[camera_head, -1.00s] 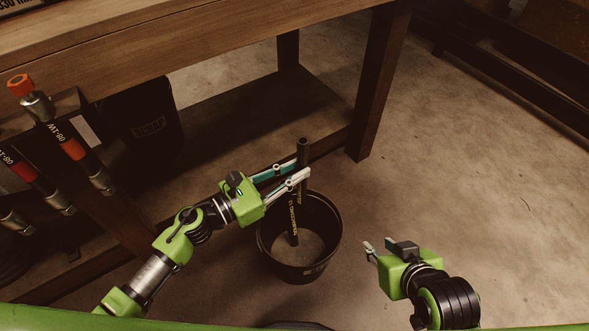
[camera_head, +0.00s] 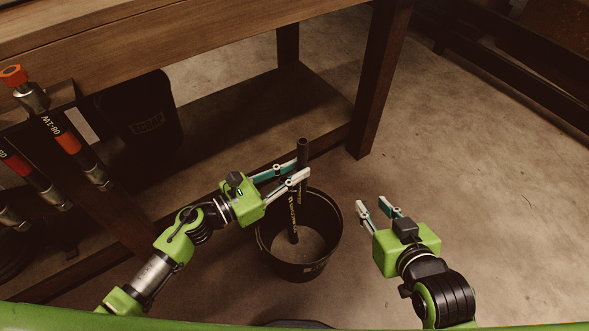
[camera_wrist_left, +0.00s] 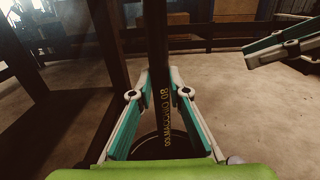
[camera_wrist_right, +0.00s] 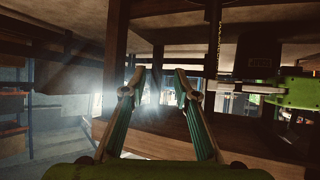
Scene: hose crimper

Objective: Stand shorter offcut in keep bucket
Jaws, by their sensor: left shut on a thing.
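The offcut is a black hose piece with yellow lettering (camera_head: 293,208). It stands nearly upright, its lower part inside a black bucket (camera_head: 333,251) on the floor and its top above the rim. My left gripper (camera_head: 303,174) is shut on its upper part. In the left wrist view the hose (camera_wrist_left: 157,60) runs between the two fingers and down toward the bucket. My right gripper (camera_head: 371,206) is open and empty, to the right of the bucket. The right wrist view also shows its fingers (camera_wrist_right: 158,82) apart with nothing between them. Whether the hose touches the bucket floor is hard to tell.
A wooden workbench (camera_head: 200,50) with a lower shelf stands behind the bucket, one leg (camera_head: 381,80) close by. A dark bin marked SCRAP (camera_head: 148,115) is under it at the left. Hoses with orange-marked fittings (camera_head: 60,140) hang at far left. Floor at right is clear.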

